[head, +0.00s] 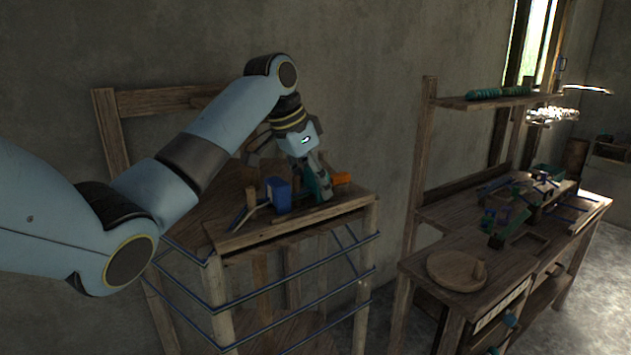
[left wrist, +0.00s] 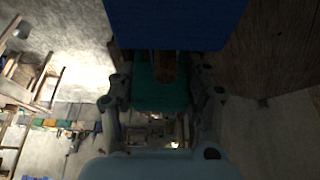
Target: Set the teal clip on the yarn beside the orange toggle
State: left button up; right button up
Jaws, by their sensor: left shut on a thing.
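My left gripper (head: 318,178) is over the top of the wooden stand, shut on the teal clip (head: 323,188). In the left wrist view the teal clip (left wrist: 160,95) sits between the two fingers. The orange toggle (head: 342,178) lies just right of the clip at the back right of the stand top. I cannot tell whether clip and toggle touch. Dark blue strands that look like yarn (head: 290,290) run around the stand's legs below the top; any yarn at the clip is hidden or too small to tell. My right gripper is not in view.
A blue block (head: 278,195) stands on the stand top (head: 240,238), left of the gripper; a blue surface (left wrist: 175,25) fills the top of the left wrist view. A wooden workbench (head: 430,215) with a round board (head: 452,272) and several small parts stands at right.

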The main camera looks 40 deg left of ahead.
pick_arm(q)
jog(key=shift+a, duration=0.2)
jog(key=o, duration=0.8)
jog(key=shift+w, duration=0.1)
jog(key=shift+o, duration=1.1)
jog(key=shift+a+f, duration=0.1)
jog(key=shift+a, duration=0.05)
jog(key=shift+o, duration=0.3)
jog(key=shift+a, duration=0.2)
jog(key=o, duration=0.5)
jog(key=shift+d, duration=0.25)
jog(key=shift+r, duration=3.5)
